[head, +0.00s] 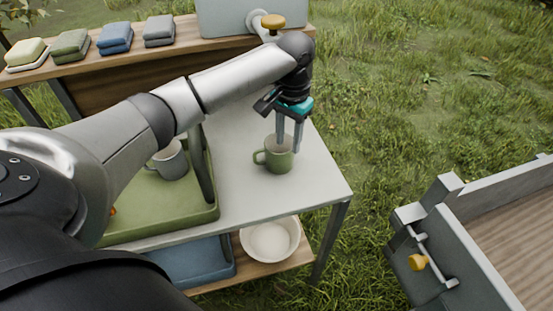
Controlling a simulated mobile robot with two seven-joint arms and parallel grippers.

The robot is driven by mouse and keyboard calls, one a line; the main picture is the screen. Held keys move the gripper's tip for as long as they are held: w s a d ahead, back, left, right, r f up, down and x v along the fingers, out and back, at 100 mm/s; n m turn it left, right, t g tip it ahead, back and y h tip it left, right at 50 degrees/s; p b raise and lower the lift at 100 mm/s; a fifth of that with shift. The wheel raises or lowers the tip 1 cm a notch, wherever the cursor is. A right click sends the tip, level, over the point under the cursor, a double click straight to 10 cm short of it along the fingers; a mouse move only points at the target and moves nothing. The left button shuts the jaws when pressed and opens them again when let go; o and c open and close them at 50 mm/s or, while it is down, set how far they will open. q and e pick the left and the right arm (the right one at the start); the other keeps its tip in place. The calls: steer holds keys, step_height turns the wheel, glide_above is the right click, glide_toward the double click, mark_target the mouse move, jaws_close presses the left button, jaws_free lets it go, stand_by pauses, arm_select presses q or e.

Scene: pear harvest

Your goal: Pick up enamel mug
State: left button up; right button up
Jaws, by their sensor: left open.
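A green enamel mug (277,159) stands upright on the light grey table top (322,187) near its right end, with its handle to the left. My left gripper (288,146) points down over the mug, its two fingers apart. The fingers overlap the mug's right side and rim in the picture. I cannot tell whether a finger is inside the mug or touching it. A grey mug (171,163) stands in the green tray (200,217) to the left, partly hidden by my left arm. My right gripper is out of view.
A shelf below holds a white bowl (270,241) and a blue tray (196,264). A wooden bench (111,61) behind carries several folded cloths. A grey wooden cart (447,240) stands at the right, with grass (375,130) between it and the table.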

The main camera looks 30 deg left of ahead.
arm_select(q)
steer(key=b, duration=0.1)
glide_above(288, 171)
step_height(288, 171, down, 4)
steer(key=shift+a+f, duration=0.1)
steer(key=shift+a, duration=0.05)
step_height(288, 171, down, 4)
steer(key=shift+w+r+b, duration=0.1)
steer(key=shift+r+b, duration=0.05)
steer(key=shift+b, duration=0.65)
steer(key=shift+f, duration=0.3)
steer(key=c, duration=0.5)
steer(key=shift+c, duration=0.8)
jaws_close()
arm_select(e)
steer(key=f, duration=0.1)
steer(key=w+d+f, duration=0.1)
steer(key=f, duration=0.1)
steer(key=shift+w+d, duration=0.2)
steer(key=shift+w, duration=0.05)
